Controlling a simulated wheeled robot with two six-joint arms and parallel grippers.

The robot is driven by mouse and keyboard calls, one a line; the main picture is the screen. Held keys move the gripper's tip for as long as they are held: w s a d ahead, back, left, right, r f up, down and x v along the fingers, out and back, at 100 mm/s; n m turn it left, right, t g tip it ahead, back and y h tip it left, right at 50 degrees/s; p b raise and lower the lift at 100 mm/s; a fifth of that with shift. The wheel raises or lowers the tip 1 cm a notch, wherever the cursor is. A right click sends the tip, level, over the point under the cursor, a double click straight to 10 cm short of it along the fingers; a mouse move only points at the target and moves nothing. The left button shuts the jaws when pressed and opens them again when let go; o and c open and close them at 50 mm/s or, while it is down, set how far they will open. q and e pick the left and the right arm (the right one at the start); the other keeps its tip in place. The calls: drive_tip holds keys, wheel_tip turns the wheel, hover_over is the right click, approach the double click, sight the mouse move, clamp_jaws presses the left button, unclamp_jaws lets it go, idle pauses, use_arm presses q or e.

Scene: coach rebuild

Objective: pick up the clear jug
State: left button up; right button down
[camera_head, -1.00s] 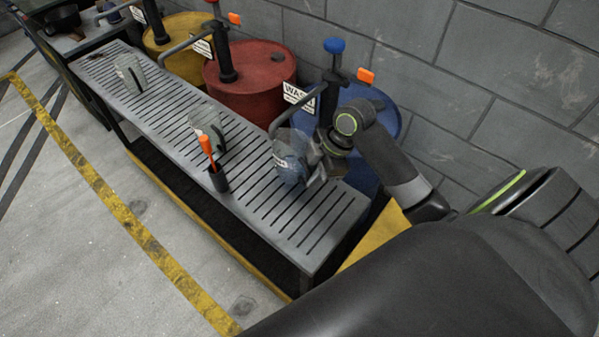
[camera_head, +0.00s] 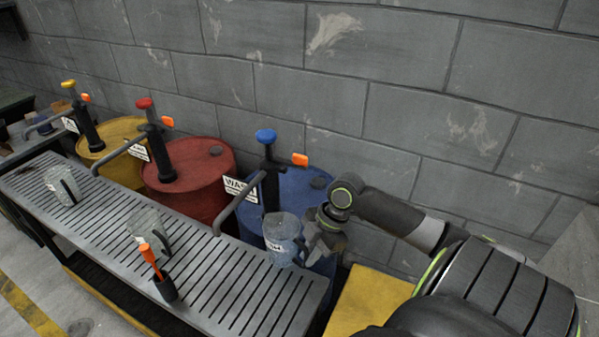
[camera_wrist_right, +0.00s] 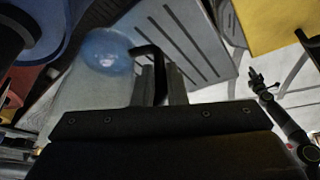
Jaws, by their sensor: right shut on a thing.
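A clear jug (camera_head: 281,232) with a pale label and dark handle is at the right end of the slatted bench, in front of the blue drum. My right gripper (camera_head: 318,240) is shut on its handle from the right. In the right wrist view the dark handle (camera_wrist_right: 150,55) sits between my fingers (camera_wrist_right: 160,85), with the see-through body (camera_wrist_right: 85,90) to the left. I cannot tell whether its base touches the bench. A small arm at the right of that view, apparently my left, ends in a gripper (camera_wrist_right: 262,80) too small to judge.
The slatted bench (camera_head: 225,300) also bears two similar jugs (camera_head: 62,185) (camera_head: 146,230) and an orange-handled tool in a dark holder (camera_head: 165,288). Yellow (camera_head: 118,135), red (camera_head: 200,172) and blue (camera_head: 305,190) drums with pumps stand behind, before a block wall.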

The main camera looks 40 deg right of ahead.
drive_tip(key=shift+s+d, duration=0.25)
drive_tip(key=shift+d, duration=0.2)
drive_tip(key=shift+s+d, duration=0.2)
drive_tip(key=shift+d, duration=0.25)
drive_tip(key=shift+s+d, duration=0.1)
drive_tip(key=shift+d, duration=0.05)
